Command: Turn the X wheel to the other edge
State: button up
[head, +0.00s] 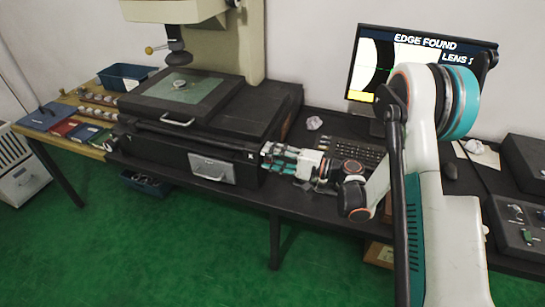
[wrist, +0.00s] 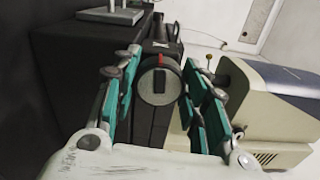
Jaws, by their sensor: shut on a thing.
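The X wheel (wrist: 155,98) is a grey disc with a dark raised bar across its face and a red mark at its upper edge, on the side of the dark machine base. In the wrist view my gripper (wrist: 162,90) has its teal fingers on both sides of the wheel, shut on it. In the head view my gripper (head: 272,154) is at the right end of the base, beside a white X mark (head: 250,156), and hides the wheel. A small ring (head: 179,84) lies on the greenish glass stage (head: 198,93). The monitor (head: 368,68) reads "EDGE FOUND".
The microscope's lens (head: 178,57) hangs above the stage. A keyboard (head: 358,153) and crumpled paper (head: 314,122) lie right of the machine. A blue bin (head: 124,77) and rows of small parts (head: 98,97) are at the left. A control box (head: 521,228) stands at the right.

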dwell(0.5)
jog(key=o, duration=1.1)
jog(key=shift+d, duration=0.15)
jog(key=v, duration=1.1)
jog(key=shift+s+d, duration=0.15)
jog(key=shift+d, duration=0.25)
